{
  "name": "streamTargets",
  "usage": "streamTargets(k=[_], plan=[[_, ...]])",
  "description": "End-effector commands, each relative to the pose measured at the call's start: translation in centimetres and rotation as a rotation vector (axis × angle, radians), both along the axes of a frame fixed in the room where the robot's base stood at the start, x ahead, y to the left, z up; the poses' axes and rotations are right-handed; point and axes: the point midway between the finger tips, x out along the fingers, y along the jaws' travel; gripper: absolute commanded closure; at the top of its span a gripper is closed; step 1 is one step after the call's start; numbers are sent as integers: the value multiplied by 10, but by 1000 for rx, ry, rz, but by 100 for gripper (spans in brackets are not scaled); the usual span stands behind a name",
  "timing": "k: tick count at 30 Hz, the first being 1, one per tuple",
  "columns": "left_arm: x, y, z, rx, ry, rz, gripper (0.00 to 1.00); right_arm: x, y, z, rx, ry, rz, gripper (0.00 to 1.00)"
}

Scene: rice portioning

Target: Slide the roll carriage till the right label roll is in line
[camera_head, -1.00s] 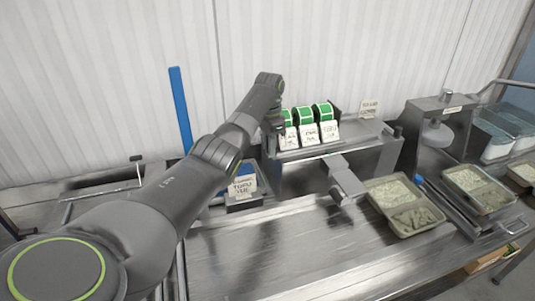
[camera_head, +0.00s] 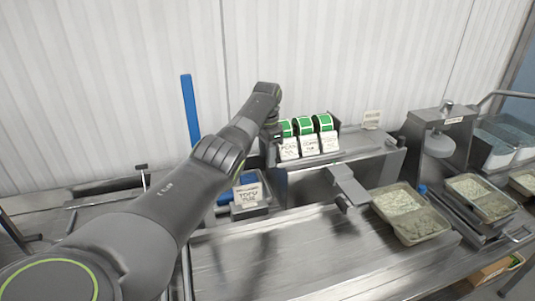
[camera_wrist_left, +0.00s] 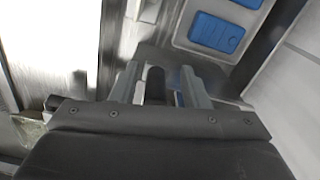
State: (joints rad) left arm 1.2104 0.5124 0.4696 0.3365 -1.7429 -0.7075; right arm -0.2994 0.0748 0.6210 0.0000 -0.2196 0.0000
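The roll carriage holds three green-and-white label rolls in a row on a steel bench unit (camera_head: 365,149), with white label cards hanging in front. The right label roll (camera_head: 323,122) is at the carriage's right end; the middle roll (camera_head: 304,125) and left roll (camera_head: 286,128) sit beside it. My left gripper (camera_head: 272,132) is at the carriage's left end, its fingertips largely hidden in the head view. In the left wrist view its two fingers (camera_wrist_left: 160,86) stand apart with a dark post (camera_wrist_left: 155,84) between them; I cannot tell whether they touch it. My right gripper is not in view.
A tofu card (camera_head: 248,194) stands on a small blue-and-grey holder in front of the unit. A grey arm-like part (camera_head: 348,186) juts from the unit. Food trays (camera_head: 437,235) lie to the right, near a dispenser (camera_head: 440,118). The front worktop (camera_head: 300,262) is clear.

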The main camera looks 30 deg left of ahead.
Motion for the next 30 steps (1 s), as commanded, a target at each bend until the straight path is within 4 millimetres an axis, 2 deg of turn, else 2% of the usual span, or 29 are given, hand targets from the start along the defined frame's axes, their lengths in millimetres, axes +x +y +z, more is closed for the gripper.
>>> streamTargets(k=[5, 8, 11, 19, 24, 30], plan=[[0, -1, 1, -1, 0, -1, 59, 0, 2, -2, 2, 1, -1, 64], [0, -1, 8, -2, -1, -2, 59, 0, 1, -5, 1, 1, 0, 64], [1, -1, 25, -2, -5, -2, 59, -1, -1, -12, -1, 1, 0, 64], [-1, 0, 86, -2, -3, 0, 59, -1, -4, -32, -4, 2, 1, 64], [-2, 1, 118, -2, -2, 1, 59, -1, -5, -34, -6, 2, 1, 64], [-2, 1, 149, -3, -1, 0, 59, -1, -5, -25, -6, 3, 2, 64]])
